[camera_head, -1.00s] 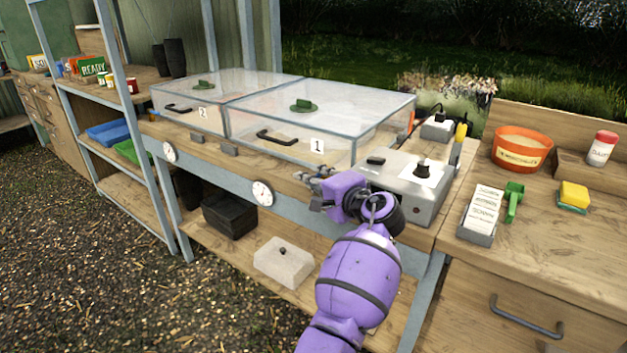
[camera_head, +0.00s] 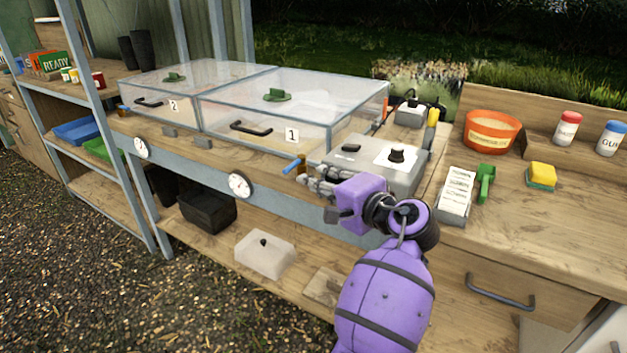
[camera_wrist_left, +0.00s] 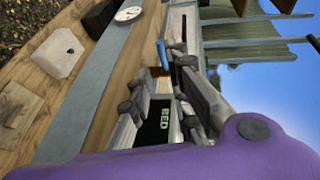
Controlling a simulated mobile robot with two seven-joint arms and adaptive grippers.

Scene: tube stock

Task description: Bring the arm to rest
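My left arm is purple and comes in from the bottom of the head view. Its dark grey gripper (camera_head: 312,184) is at the front edge of the wooden bench, in front of the grey control box (camera_head: 375,165). In the left wrist view the two fingers (camera_wrist_left: 165,105) stand apart, with nothing seen held between them. A black panel with white lettering shows in the gap. A small brass-coloured fitting with a blue lever (camera_head: 291,166) is just beyond the fingertips; whether they touch it I cannot tell. My right gripper is not in view.
Two clear-lidded boxes numbered 1 (camera_head: 291,108) and 2 (camera_head: 180,85) stand left of the control box. An orange bowl (camera_head: 492,132), a label tray (camera_head: 456,193) and a sponge (camera_head: 541,176) are on the right bench. A white block (camera_head: 264,254) lies on the shelf below.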

